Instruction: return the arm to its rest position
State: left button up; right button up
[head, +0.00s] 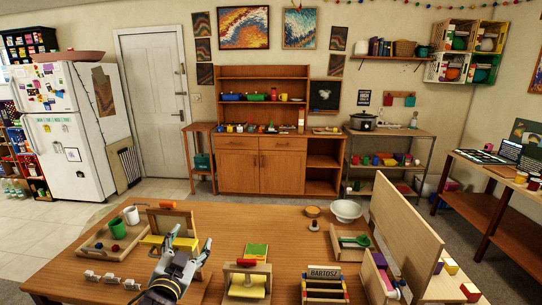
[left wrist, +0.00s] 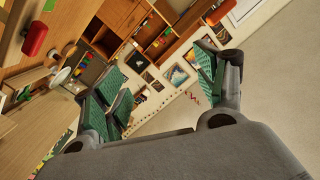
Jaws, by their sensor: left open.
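My left gripper (head: 190,247) is above the front left part of the wooden table (head: 285,225) in the head view. Its jaws are spread and nothing shows between them. In the left wrist view the two green-padded fingers (left wrist: 170,88) stand wide apart, with the room's wall and cabinet tilted behind them. In the head view the gripper is in front of a wooden stand with a yellow block (head: 155,241); part of that stand is hidden by it. My right gripper is not in view.
A tray (head: 92,247) with a green cup (head: 115,227) and white mug (head: 131,215) stands left. A wooden press (head: 247,283), a box marked BARTOSZ (head: 325,273) and a tall board (head: 405,232) stand right. A white bowl (head: 346,210) is at the back. The table's middle is fairly clear.

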pick_arm(q)
jog(key=s+f+n+g, duration=0.4)
jog(key=s+f+g, duration=1)
jog(key=s+f, duration=1.1)
notch_tip(320, 180, down, 33)
jog(key=a+g, duration=0.1)
jog(key=a, duration=0.1)
jog(key=s+a+f, duration=0.3)
jog(key=s+f, duration=0.7)
jog(key=s, duration=0.1)
jog(key=s+a+f+m+g, duration=0.1)
jog(key=s+a+f, duration=0.2)
jog(key=s+f, duration=0.7)
jog(key=shift+s+a+f, duration=0.2)
jog(key=shift+s, duration=0.15)
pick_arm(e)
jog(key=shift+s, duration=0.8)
